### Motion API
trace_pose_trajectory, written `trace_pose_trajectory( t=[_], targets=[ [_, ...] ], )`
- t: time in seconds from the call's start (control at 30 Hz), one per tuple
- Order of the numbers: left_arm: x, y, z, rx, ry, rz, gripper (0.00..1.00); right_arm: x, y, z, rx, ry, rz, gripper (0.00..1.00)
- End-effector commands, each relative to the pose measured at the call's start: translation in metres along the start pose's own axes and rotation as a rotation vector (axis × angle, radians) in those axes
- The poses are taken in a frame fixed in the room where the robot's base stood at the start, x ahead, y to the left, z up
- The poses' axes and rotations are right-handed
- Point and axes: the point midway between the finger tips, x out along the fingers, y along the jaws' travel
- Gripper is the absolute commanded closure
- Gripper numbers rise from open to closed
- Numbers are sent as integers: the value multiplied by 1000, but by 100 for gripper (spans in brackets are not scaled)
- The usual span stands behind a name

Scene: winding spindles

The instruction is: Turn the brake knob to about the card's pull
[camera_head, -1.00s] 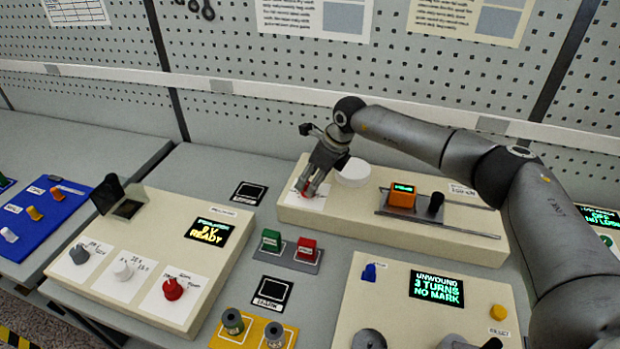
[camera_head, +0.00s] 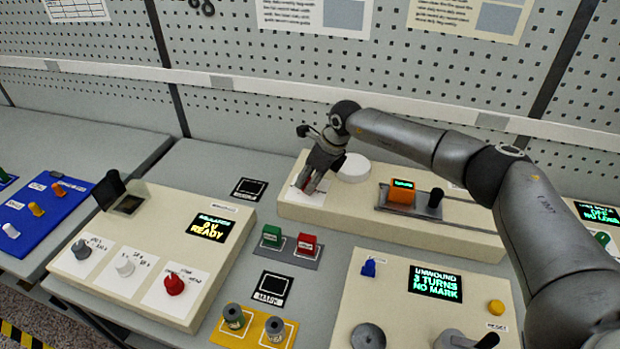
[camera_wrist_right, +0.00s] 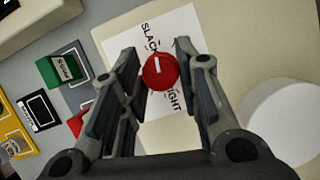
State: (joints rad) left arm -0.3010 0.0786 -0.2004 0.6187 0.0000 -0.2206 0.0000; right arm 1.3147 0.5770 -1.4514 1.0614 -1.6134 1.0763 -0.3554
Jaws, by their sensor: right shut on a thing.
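The red brake knob (camera_wrist_right: 160,71) shows in the right wrist view on a white label reading SLACK at one end and TIGHT at the other. A short white mark on it points roughly up in that view. My right gripper (camera_head: 306,188) comes down over the white label at the left end of the long cream box (camera_head: 390,224). Its fingers (camera_wrist_right: 160,85) stand on either side of the knob and are shut on it. In the head view the gripper hides the knob. My left gripper is not in view. The wall cards (camera_head: 318,15) are too small to read.
A white disc (camera_head: 354,167) sits right beside the gripper. Right of it are an orange block (camera_head: 402,192) and a black knob (camera_head: 436,198) on a rail. Green (camera_head: 272,236) and red (camera_head: 307,244) blocks stand in front. A panel reading UNWOUND 3 TURNS (camera_head: 436,283) is nearer.

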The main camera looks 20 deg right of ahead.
Motion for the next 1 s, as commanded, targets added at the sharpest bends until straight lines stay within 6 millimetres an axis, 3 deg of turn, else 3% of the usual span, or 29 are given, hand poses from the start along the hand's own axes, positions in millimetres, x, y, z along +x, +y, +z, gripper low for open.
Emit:
trace_pose_trajectory(
  t=[0.43, 1.0],
  targets=[
    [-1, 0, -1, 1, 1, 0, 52, 0, 1, 0, 204, -2, -85, 93],
    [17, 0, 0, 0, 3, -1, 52, 1, 2, 1, 507, -2, -211, 93]
  ],
)
